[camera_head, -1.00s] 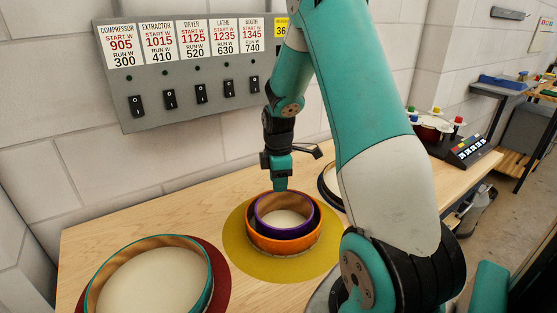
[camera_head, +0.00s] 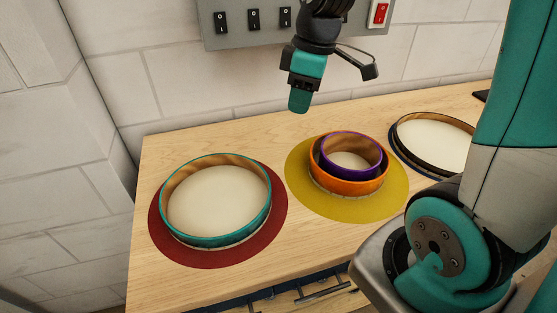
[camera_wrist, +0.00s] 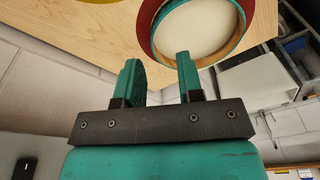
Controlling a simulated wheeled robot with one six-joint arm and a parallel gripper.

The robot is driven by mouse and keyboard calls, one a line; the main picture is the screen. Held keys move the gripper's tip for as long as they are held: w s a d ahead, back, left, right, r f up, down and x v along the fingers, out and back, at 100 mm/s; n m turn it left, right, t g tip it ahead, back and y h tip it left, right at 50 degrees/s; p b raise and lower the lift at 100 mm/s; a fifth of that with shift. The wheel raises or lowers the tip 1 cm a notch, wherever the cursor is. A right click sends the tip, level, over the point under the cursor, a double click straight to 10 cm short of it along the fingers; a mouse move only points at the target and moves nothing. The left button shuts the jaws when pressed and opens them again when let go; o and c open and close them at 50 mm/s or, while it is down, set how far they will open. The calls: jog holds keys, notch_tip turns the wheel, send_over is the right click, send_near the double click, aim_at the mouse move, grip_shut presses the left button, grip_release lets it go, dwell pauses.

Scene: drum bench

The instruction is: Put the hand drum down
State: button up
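The purple-rimmed drum (camera_head: 381,158) sits inside the orange-rimmed drum (camera_head: 345,187) on the round yellow mat (camera_head: 392,208). A wider teal-rimmed drum (camera_head: 205,241) with a pale skin sits on the dark red mat (camera_head: 275,225), and it also shows in the wrist view (camera_wrist: 200,28). Which of them is the hand drum, I cannot tell. My gripper (camera_head: 299,106) hangs above the bench, behind and left of the nested drums, touching none. In the wrist view my gripper (camera_wrist: 157,62) has its two fingers apart with nothing between them.
A dark-rimmed drum (camera_head: 433,144) lies at the right of the wooden bench (camera_head: 240,290). A grey switch panel (camera_head: 235,35) is on the wall behind. Drawer handles (camera_head: 322,291) show at the front edge. Bare wood lies along the back left.

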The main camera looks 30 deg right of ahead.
jog(key=s+a+r+m+g+y, duration=0.1)
jog(key=s+a+r+m+y, duration=0.1)
jog(key=s+a, duration=1.3)
jog(key=shift+s+a+r+y, duration=0.15)
jog(key=shift+s+a+y, duration=0.15)
jog(key=shift+s, duration=0.15)
